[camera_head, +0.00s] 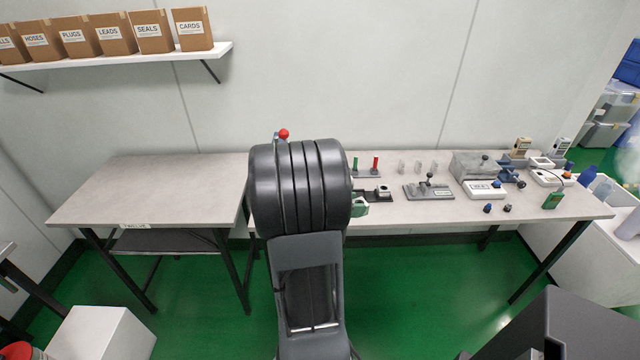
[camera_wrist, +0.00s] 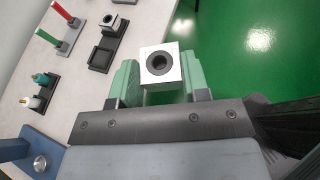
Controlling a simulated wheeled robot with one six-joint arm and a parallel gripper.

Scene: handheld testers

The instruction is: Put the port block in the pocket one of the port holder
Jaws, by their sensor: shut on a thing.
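The port block is a silver block (camera_wrist: 148,76) with a round dark port. It sits between the green fingers of my gripper (camera_wrist: 160,72), which is shut on it. In the wrist view, the dark port holder (camera_wrist: 97,68) lies on the table, up and to the left of the held block and apart from it. Its upper pocket has a similar block (camera_wrist: 112,22) with a round hole; its lower square pocket looks empty. In the head view, my arm hides most of the gripper and the held block; the holder (camera_head: 371,196) shows just right of the arm.
In the wrist view, a stand with red and green posts (camera_wrist: 67,20) and a rack with teal and white pieces (camera_wrist: 37,92) lie left of the holder. In the head view, a lever fixture (camera_head: 428,191) and grey box (camera_head: 478,165) stand farther right. The left table (camera_head: 160,190) is clear.

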